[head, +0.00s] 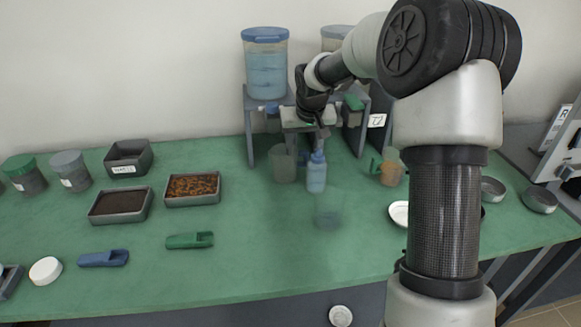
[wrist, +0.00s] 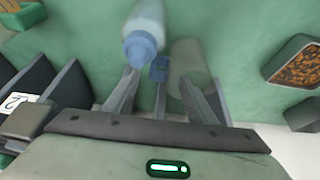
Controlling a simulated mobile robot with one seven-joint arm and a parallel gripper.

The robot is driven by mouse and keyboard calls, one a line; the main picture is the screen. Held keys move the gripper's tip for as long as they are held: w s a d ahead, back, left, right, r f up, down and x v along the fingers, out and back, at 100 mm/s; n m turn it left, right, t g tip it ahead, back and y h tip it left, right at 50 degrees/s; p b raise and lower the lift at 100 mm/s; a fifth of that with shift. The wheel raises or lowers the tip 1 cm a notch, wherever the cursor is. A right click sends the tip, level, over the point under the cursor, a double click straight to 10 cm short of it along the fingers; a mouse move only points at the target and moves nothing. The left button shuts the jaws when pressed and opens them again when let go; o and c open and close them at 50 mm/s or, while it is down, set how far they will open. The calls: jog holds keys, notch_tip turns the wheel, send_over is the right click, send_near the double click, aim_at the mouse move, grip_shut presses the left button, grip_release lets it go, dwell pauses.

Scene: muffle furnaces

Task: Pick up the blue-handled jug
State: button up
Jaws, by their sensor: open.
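The blue-handled jug (head: 283,165) is a clear, greyish vessel standing on the green table in front of the shelf stand. In the wrist view the jug (wrist: 190,62) is right of centre, and its small blue handle (wrist: 160,68) shows near the middle, by my fingertips. My gripper (wrist: 160,80) is open, and its fingers reach toward the handle; I cannot tell whether they touch it. In the head view my gripper (head: 318,138) points down, close above the jug's right side.
A blue-capped bottle (head: 316,173) stands close beside the jug and also shows in the wrist view (wrist: 145,40). A faint clear vessel (head: 328,217) stands nearer the front. A green-handled jug (head: 391,170) is to the right. A grey stand (head: 250,130) bears a blue-lidded tank (head: 265,65) behind.

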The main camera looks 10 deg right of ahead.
jog(key=shift+x, duration=0.8)
jog(key=shift+r, duration=0.1)
grip_shut()
